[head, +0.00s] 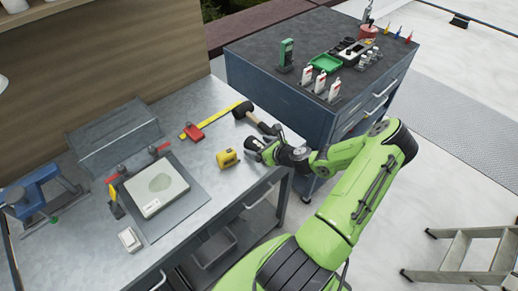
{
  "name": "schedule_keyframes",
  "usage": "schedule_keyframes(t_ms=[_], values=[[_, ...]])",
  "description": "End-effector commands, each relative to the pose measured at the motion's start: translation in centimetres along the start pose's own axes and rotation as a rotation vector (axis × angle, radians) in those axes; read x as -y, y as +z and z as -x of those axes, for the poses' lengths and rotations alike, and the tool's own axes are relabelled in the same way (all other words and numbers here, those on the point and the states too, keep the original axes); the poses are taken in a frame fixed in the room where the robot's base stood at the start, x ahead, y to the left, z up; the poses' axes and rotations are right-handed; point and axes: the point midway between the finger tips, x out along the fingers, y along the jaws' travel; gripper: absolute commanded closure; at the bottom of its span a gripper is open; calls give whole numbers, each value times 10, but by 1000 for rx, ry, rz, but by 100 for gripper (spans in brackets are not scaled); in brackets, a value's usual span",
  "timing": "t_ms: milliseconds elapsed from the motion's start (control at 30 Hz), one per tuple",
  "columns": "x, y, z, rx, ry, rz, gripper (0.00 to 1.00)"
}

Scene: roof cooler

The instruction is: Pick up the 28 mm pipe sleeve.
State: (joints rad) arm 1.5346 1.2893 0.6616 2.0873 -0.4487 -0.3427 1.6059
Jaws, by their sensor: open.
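I cannot pick out the 28 mm pipe sleeve for certain. Several small silver cylinders (369,57) stand on the dark top of the blue drawer cabinet, too small to tell their sizes. My gripper (250,147) is open, low at the right end of the metal workbench (205,105). It is just right of a yellow tape measure (227,158), well apart from the silver cylinders. Its fingers are small and dark here, and I cannot see anything between them.
A hammer (244,109) and a red-and-yellow square (193,132) lie behind my gripper. A grey board (185,222) with a white pad, and a blue clamp-like tool (35,190), are further left. The cabinet (265,80) also carries a green tray (325,63) and white bottles. A stepladder (455,252) stands bottom right.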

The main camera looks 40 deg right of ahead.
Motion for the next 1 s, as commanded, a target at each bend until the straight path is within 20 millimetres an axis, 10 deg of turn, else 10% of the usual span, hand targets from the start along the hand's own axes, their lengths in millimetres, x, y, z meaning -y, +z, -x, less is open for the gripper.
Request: schedule_keyframes(t_ms=[233,600,1000], values=[[0,0,-4,0,-1,1,14],[0,0,-4,0,-1,1,70],[0,22,8,0,-1,6,77]])
